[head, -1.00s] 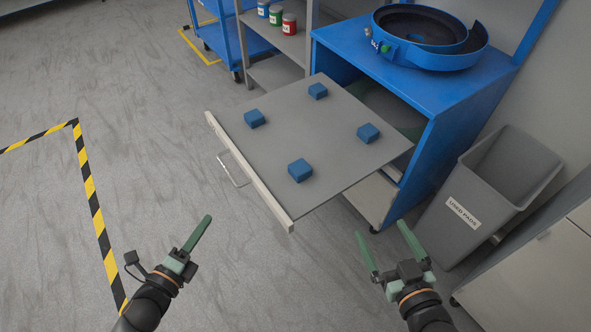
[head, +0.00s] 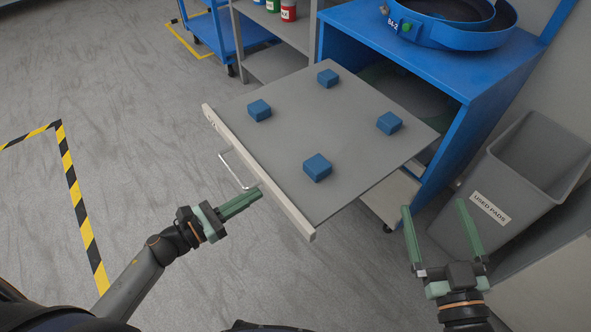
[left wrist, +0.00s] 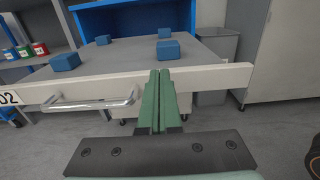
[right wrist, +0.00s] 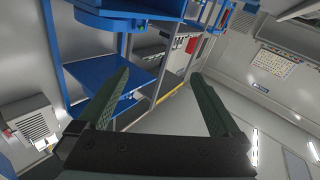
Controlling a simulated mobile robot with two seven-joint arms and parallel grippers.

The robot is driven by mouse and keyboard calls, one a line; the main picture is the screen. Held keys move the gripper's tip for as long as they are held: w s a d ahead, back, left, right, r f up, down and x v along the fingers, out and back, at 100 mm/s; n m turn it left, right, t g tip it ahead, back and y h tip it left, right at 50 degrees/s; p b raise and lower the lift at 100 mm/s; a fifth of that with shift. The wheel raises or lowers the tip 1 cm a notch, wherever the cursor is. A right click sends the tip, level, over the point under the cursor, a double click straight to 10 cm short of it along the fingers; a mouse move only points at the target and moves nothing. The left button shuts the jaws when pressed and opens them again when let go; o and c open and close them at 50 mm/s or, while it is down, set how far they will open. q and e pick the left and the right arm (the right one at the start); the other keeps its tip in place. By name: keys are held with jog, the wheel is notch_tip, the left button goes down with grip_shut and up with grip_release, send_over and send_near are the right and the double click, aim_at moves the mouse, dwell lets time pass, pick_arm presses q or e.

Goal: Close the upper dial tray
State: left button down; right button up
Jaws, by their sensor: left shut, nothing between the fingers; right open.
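The grey pull-out tray (head: 262,135) extends from the blue cabinet (head: 455,140) with several blue blocks on it. Its pale front panel (head: 264,175) carries a metal bar handle (head: 236,170). The tray front and handle also show in the left wrist view (left wrist: 215,79). My left gripper (head: 256,194) is shut and empty, its fingertips close to the front panel, just right of the handle; I cannot tell whether they touch it. My right gripper (head: 432,206) is open and empty, right of the tray and in front of the grey bin.
A grey bin (head: 530,160) labelled "USED PADS" stands right of the cabinet. A blue bowl feeder (head: 460,35) sits on top. A grey shelf (head: 272,65) with coloured cans and a blue cart (head: 240,32) stand behind. The floor to the left is clear.

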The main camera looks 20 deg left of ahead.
aim_at(304, 165)
pick_arm(q)
jog(key=x, duration=1.1)
jog(key=shift+w+d, duration=0.4)
jog(key=shift+w, duration=0.1)
pick_arm(e)
jog(key=shift+r+t+y, duration=0.3)
jog(key=shift+r, duration=0.5)
